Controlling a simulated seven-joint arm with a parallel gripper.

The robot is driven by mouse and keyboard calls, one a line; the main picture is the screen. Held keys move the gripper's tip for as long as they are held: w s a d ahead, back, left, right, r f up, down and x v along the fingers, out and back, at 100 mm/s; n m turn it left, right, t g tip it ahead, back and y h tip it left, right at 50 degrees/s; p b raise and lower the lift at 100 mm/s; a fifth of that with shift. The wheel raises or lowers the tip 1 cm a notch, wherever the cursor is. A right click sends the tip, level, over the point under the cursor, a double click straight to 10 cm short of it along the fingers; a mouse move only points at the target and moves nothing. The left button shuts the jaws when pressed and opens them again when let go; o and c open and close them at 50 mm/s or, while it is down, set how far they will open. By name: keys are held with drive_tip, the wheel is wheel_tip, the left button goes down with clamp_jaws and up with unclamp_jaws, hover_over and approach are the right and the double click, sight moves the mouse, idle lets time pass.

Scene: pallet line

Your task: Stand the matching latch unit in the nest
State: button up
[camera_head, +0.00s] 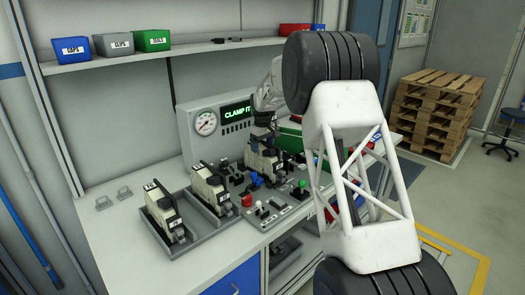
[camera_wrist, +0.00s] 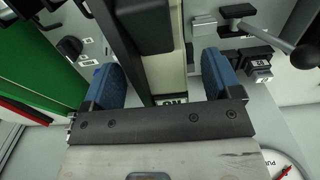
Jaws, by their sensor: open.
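A cream and black latch unit (camera_head: 264,162) stands upright on the control panel, under my gripper (camera_head: 263,128). The nest beneath it is mostly hidden, so I cannot tell how it is seated. In the wrist view my gripper (camera_wrist: 162,82) is open, with its blue-padded fingers on either side of the cream body of this latch unit (camera_wrist: 165,72). Gaps show between the pads and the body. Two more latch units, one in front (camera_head: 162,212) and one behind (camera_head: 210,187), stand in a grey tray (camera_head: 221,223) on the left, with small labels too small to read.
The panel (camera_head: 262,219) carries knobs, a green-topped lever (camera_head: 300,187) and a red button (camera_head: 247,201). Behind it are a gauge (camera_head: 205,123) and a lit "CLAMP IT" display (camera_head: 237,111). A lever with a dark ball (camera_wrist: 305,56) is close to the right finger.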

drive_tip(key=shift+r, duration=2.3)
drive_tip(key=shift+s+d+r, duration=0.15)
drive_tip(key=shift+s+r, duration=0.05)
drive_tip(key=s+d+r+m, duration=0.2)
drive_tip(key=s+d+r, duration=0.3)
drive_tip(key=s, duration=0.6)
drive_tip(key=s+d+r+m+t, duration=0.1)
drive_tip(key=s+d+r, duration=0.4)
drive_tip(key=s, duration=0.6)
drive_tip(key=s+d+r+m, duration=0.2)
drive_tip(key=s+d+r, duration=0.35)
drive_tip(key=s, duration=0.55)
drive_tip(key=s+d+f+m, duration=0.1)
drive_tip(key=s+d+f, duration=0.1)
drive_tip(key=s, duration=1)
drive_tip(key=s+d+f+m+t, duration=0.1)
drive_tip(key=s+d+f, duration=0.1)
drive_tip(key=s, duration=1)
drive_tip(key=s+d+f+m, duration=0.2)
drive_tip(key=s+f, duration=0.2)
drive_tip(key=s, duration=0.9)
drive_tip(key=shift+d+t, duration=0.2)
drive_tip(key=shift+t, duration=0.1)
